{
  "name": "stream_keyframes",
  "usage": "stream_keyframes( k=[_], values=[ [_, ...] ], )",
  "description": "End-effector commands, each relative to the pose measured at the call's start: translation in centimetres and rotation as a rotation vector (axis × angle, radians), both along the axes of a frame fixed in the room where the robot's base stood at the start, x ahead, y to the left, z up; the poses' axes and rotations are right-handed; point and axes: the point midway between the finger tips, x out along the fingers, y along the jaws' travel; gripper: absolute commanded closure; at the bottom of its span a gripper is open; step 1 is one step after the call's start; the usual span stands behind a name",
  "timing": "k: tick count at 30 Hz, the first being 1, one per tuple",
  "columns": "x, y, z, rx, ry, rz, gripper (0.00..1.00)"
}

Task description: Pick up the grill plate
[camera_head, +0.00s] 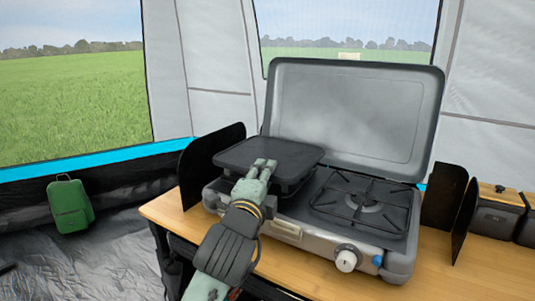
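The grill plate (290,152) is a dark, flat, nearly square plate with a raised rim. It is over the left half of the camping stove (290,229). I cannot tell whether it rests on the stove or is slightly above it. My gripper (264,163) comes from the lower front and is at the plate's near edge. Its two greenish-grey fingertips overlap the plate in the picture, with a narrow gap between them. Whether they grip the rim is not clear. The burner under the plate is hidden.
The stove's grey lid (350,115) stands open behind. The right burner grate (362,200) is bare. Dark wind panels stand on the left (205,165) and right (443,197). The wooden table (485,275) is clear at front right. Dark containers (497,219) stand at far right.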

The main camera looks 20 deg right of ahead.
Motion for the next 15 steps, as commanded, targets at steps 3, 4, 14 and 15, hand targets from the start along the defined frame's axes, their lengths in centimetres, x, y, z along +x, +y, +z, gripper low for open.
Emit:
stream_keyframes(
  k=[3,4,14,15],
  values=[
    [0.9,-0.5,0.1,-0.001,-0.001,0.001,0.67],
    [1.0,-0.6,0.1,-0.001,0.001,0.002,0.67],
    [4.6,-2.9,0.5,-0.002,0.000,0.003,0.67],
    [4.9,-3.2,0.4,-0.003,-0.001,0.003,0.67]
  ],
)
